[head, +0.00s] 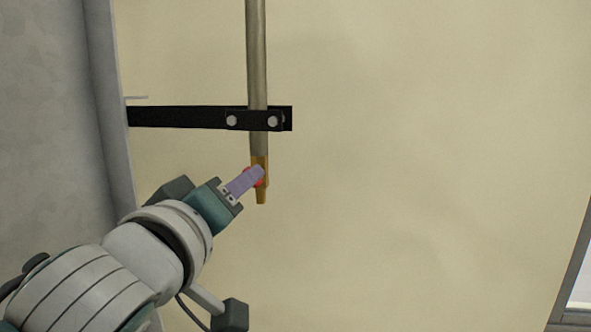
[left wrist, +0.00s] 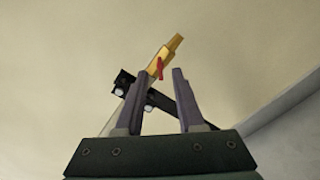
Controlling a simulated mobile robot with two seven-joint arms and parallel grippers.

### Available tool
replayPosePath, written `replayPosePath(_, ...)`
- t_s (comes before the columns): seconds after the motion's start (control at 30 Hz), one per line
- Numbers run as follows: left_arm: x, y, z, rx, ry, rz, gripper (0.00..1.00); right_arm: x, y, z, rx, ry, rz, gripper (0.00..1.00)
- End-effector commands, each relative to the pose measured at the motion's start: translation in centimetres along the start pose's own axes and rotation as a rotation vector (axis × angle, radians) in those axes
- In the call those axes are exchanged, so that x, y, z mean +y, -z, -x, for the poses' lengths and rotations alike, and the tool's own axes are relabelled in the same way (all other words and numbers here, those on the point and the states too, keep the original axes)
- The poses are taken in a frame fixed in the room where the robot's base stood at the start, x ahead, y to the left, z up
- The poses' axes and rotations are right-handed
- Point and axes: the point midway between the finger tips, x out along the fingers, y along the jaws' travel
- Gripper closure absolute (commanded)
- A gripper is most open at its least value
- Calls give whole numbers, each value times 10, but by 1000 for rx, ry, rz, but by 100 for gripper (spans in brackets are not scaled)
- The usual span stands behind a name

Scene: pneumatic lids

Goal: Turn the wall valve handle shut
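The brass valve (head: 261,194) sits at the lower end of a vertical metal pipe (head: 257,55) in front of the wall. Its small red handle (head: 260,182) is mostly hidden behind my left fingers in the head view. My left gripper (head: 256,173) reaches up from the lower left, its purple fingertips at the valve. In the left wrist view the two fingers (left wrist: 160,72) stand apart. The red handle (left wrist: 160,67) shows in the gap near the left fingertip, with the brass valve (left wrist: 167,48) just beyond. Contact cannot be told. My right gripper is not in view.
A black bracket (head: 180,117) with bolts holds the pipe just above the valve. A grey panel (head: 50,110) stands at the left. The beige wall (head: 420,150) to the right is bare, with a framed edge (head: 575,285) at the lower right.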

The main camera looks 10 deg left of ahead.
Motion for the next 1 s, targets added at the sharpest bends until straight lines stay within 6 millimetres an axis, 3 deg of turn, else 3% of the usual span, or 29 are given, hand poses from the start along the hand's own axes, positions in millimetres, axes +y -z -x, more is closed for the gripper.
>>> replayPosePath(0.2,0,0,-17,0,0,0,62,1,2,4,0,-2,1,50)
replayPosePath(0.53,0,0,-19,0,1,0,62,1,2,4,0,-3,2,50)
replayPosePath(0.87,0,0,-19,0,1,0,100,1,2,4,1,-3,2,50)
replayPosePath(1.0,0,0,-19,0,1,0,100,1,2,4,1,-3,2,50)
